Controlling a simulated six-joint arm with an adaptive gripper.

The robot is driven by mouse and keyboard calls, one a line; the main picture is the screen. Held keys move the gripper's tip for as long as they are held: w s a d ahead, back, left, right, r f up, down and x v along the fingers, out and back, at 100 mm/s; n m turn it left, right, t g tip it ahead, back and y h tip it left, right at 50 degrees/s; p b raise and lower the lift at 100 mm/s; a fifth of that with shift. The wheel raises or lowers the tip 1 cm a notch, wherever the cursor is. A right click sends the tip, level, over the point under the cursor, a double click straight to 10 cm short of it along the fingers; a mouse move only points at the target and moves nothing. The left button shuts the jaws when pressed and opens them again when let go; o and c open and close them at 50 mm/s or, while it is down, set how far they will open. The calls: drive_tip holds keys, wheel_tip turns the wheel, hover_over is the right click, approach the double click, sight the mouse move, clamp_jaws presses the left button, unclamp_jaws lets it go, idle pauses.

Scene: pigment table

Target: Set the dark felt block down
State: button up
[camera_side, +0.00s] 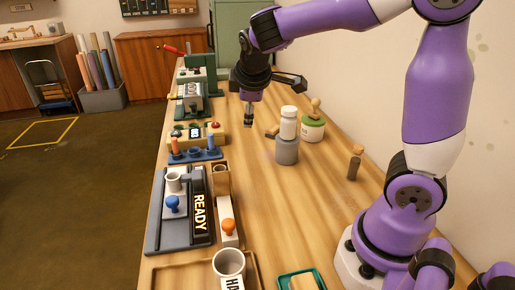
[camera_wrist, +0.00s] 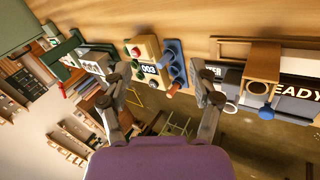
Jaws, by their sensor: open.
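My gripper (camera_side: 275,103) is open above the far part of the table in the side view. In the wrist view the two fingers of my gripper (camera_wrist: 160,70) are spread apart with nothing held between them. No dark felt block shows clearly in either view.
Devices and a READY panel (camera_side: 200,212) line the left edge.

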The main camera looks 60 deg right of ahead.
drive_tip(key=s+a+m+t+y, duration=0.1)
drive_tip(key=s+a+m+y, duration=0.4)
drive_tip(key=s+a, duration=0.5)
drive_tip(key=s+m, duration=0.1)
drive_tip(key=s, duration=0.2)
drive_tip(key=shift+s+r, duration=0.25)
drive_tip(key=shift+s, duration=0.05)
idle(0.3)
